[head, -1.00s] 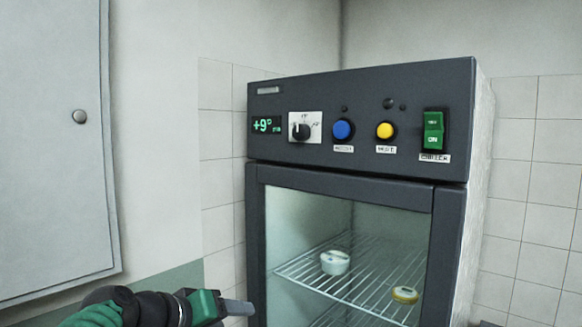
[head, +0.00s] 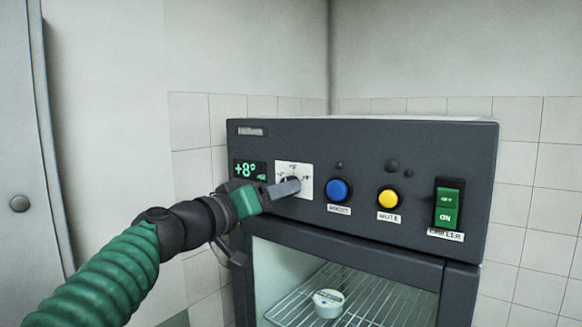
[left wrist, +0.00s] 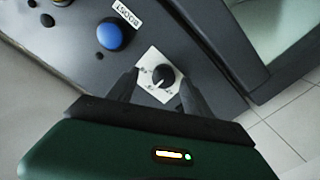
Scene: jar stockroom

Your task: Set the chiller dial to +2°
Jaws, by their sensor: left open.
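The chiller dial (left wrist: 163,76) is a round black knob with a white pointer line on a white square plate (left wrist: 149,63). In the head view the plate (head: 293,170) shows on the chiller's dark front panel, and my gripper partly hides the knob. The green display (head: 250,170) left of it reads +8°. My left gripper (head: 285,188) is in front of the dial. In the left wrist view its two dark fingers (left wrist: 155,90) are open, one on each side of the knob, apart from it as far as I can tell. My right gripper is in neither view.
Right of the dial are a blue BOOST button (head: 339,190), a yellow MUTE button (head: 387,200) and a green CHILLER switch (head: 448,206). Below is a glass door with a white jar (head: 328,302) on a wire shelf. A grey cabinet door (head: 22,170) stands at the left.

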